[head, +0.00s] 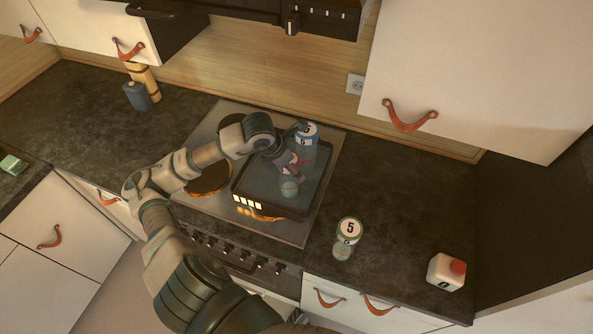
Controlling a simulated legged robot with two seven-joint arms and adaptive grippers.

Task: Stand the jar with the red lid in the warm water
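The square dark pan (236,198) of bluish water (262,186) sits on the hob. My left gripper (291,173) is inside the pan's outline, pointing down at a small glassy jar (289,188). Whether its fingers are open or closed on that jar is too small to tell. A jar with a blue and white top (306,134) marked 5 stands at the pan's far side, close behind the gripper. I cannot make out a red lid on either jar; the gripper partly hides the nearer one. My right gripper is not in view.
A clear jar with a white top marked 5 (346,235) stands on the dark counter right of the hob. A blue bottle (137,96) stands at the back left. The counter right of the pan has free room.

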